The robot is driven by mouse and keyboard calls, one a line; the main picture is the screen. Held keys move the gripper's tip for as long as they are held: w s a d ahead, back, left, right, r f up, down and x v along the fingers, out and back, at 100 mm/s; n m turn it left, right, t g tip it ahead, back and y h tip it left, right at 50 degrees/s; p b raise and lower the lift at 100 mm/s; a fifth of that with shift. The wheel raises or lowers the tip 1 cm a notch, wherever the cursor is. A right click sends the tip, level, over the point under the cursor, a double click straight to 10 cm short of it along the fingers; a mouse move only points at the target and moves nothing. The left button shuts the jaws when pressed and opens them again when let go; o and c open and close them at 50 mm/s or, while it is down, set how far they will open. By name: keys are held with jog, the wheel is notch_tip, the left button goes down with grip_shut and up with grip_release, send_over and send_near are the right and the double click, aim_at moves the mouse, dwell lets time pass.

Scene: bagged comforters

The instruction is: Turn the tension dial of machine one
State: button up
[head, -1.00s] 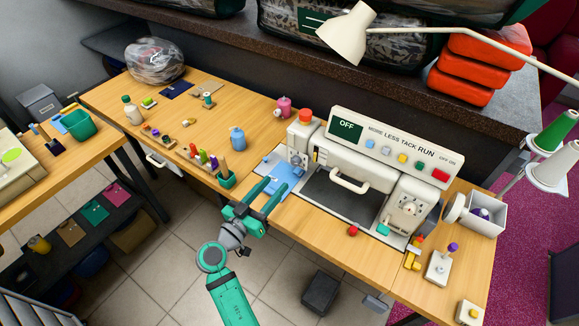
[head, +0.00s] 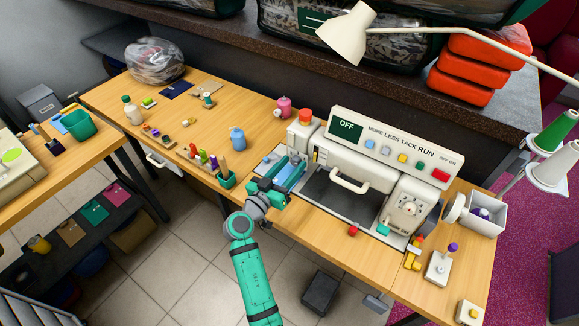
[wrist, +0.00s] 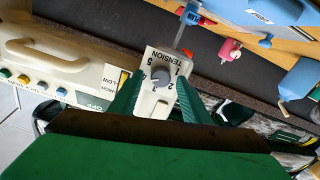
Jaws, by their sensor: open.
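The tension dial (wrist: 161,76) is a small grey knob on a white plate marked TENSION with numbers, upside down in the wrist view. It lies between the two green fingers of my gripper (wrist: 160,88), which are apart. I cannot tell whether either finger touches the knob. In the head view my gripper (head: 288,164) is at the left end of the white sewing machine (head: 372,173). The dial cannot be made out there. The machine's screen (head: 347,125) reads OFF.
A red-topped button (head: 305,115) stands behind my gripper. The floor in front is tiled, with a dark pedal (head: 320,292).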

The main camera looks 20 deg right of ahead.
jog(key=c, duration=1)
jog(key=shift+c, duration=0.2)
jog(key=n, duration=0.4)
jog(key=shift+n, duration=0.4)
jog(key=n, duration=1.2)
jog(key=shift+d+n, duration=0.1)
jog(key=shift+n, duration=0.2)
jog(key=n, duration=0.6)
jog(key=shift+r, duration=0.1)
